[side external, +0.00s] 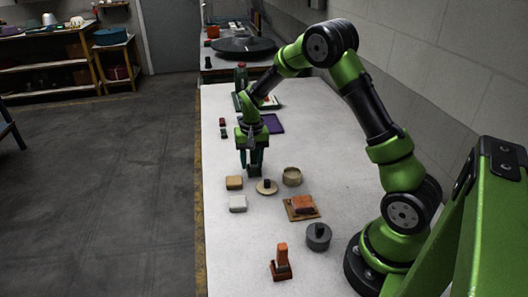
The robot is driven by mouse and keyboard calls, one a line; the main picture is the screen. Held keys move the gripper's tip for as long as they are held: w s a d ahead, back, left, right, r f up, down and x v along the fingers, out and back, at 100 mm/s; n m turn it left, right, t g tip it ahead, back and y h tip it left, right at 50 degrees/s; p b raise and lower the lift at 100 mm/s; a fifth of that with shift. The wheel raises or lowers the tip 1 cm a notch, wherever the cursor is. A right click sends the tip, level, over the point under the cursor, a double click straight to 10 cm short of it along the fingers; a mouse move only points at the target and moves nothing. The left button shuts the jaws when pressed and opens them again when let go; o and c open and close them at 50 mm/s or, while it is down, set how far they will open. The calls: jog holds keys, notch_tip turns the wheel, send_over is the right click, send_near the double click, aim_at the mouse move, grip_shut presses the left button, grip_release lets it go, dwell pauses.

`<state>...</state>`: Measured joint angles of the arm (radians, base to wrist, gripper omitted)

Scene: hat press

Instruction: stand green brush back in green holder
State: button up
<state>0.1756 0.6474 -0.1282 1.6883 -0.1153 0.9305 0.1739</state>
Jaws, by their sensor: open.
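My gripper (251,172) points straight down over the middle of the white table, its jaws open. Dark teal-green shapes show at its fingers; I cannot tell whether a green brush or holder is among them. A small green piece (224,133) lies near the table's left edge, beside a small dark red one; it is too small to identify. An upright green object (241,77) stands farther back, too small to tell what it is. No green brush or green holder can be made out with certainty.
Near my gripper are a tan block (234,183), a white block (238,203), a round lid with a dark knob (267,187) and a beige round pot (292,176). An orange block on a board (302,206), a grey lidded pot (318,237) and an upright orange object (281,262) stand nearer.

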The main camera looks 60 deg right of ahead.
jog(key=shift+s+d+f, duration=0.45)
jog(key=shift+d+f, duration=0.05)
jog(key=r, duration=1.3)
jog(key=shift+w+a, duration=0.2)
jog(key=shift+s+a+r, duration=0.1)
jog(key=shift+a+r, duration=0.05)
jog(key=shift+r, duration=0.15)
jog(key=s+a+r+n+t+y, duration=0.1)
jog(key=s+a+r+n+t, duration=0.25)
jog(key=s+a+r, duration=0.55)
jog(key=s+a+t, duration=0.1)
jog(key=s+a, duration=0.2)
jog(key=s, duration=0.2)
jog(key=s+a+n+t+y, duration=0.1)
jog(key=s+a+t, duration=0.1)
jog(key=s, duration=0.3)
jog(key=shift+s+a+r, duration=0.2)
jog(key=shift+s+a, duration=0.15)
jog(key=shift+a, duration=0.4)
